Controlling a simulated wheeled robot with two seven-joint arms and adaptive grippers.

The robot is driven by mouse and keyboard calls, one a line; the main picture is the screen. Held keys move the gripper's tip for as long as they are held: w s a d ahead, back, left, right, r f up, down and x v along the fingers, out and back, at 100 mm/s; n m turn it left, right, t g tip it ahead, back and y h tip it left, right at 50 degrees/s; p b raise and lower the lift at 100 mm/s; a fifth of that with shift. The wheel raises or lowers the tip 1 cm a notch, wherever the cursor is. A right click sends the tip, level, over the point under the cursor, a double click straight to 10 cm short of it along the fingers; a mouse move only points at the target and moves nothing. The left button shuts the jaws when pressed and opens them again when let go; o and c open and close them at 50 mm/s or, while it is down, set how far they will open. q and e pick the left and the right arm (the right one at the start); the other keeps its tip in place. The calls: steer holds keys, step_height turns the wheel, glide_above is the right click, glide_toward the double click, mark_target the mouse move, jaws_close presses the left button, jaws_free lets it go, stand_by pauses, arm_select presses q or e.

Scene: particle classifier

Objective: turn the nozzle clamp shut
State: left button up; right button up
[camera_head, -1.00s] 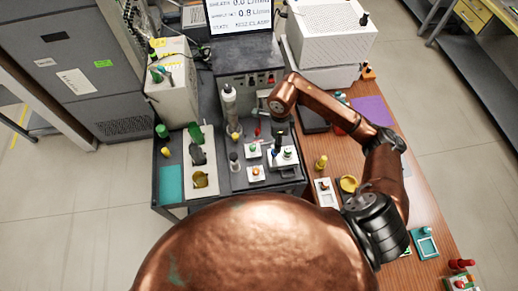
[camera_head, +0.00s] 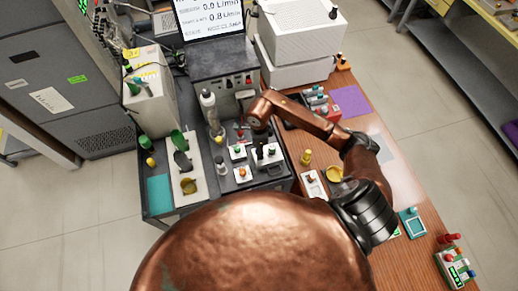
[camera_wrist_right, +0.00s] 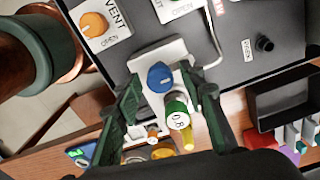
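A blue knob (camera_wrist_right: 160,77) stands on a white block (camera_wrist_right: 150,55) in the right wrist view; no label for it can be read, so I cannot confirm that it is the nozzle clamp. My right gripper (camera_wrist_right: 161,84) has its dark green fingers apart on both sides of the knob, with no clear contact. A green-capped vial (camera_wrist_right: 177,112) shows between the fingers, just below the knob. In the head view, my right gripper (camera_head: 262,148) points down over the white blocks on the dark bench, partly hiding one. My left gripper is not in view.
An orange VENT knob (camera_wrist_right: 94,24) sits on a neighbouring white block. A clear cylinder (camera_head: 213,118) stands left of the gripper. On the wooden table at right are a yellow dish (camera_head: 334,174) and a purple mat (camera_head: 350,100).

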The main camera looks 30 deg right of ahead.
jaws_close()
steer(key=shift+m, duration=0.3)
steer(key=shift+d+m+b, duration=0.1)
steer(key=shift+m+b, duration=0.6)
steer(key=shift+m, duration=0.5)
steer(key=m+b, duration=0.1)
steer(key=m, duration=0.3)
steer(key=shift+m+b, duration=0.3)
steer(key=m+b, duration=0.1)
steer(key=m, duration=0.4)
steer(key=shift+w, duration=0.1)
steer(key=m, duration=0.5)
steer(key=shift+r+b, duration=0.1)
steer(key=shift+b, duration=0.3)
steer(key=shift+m, duration=0.4)
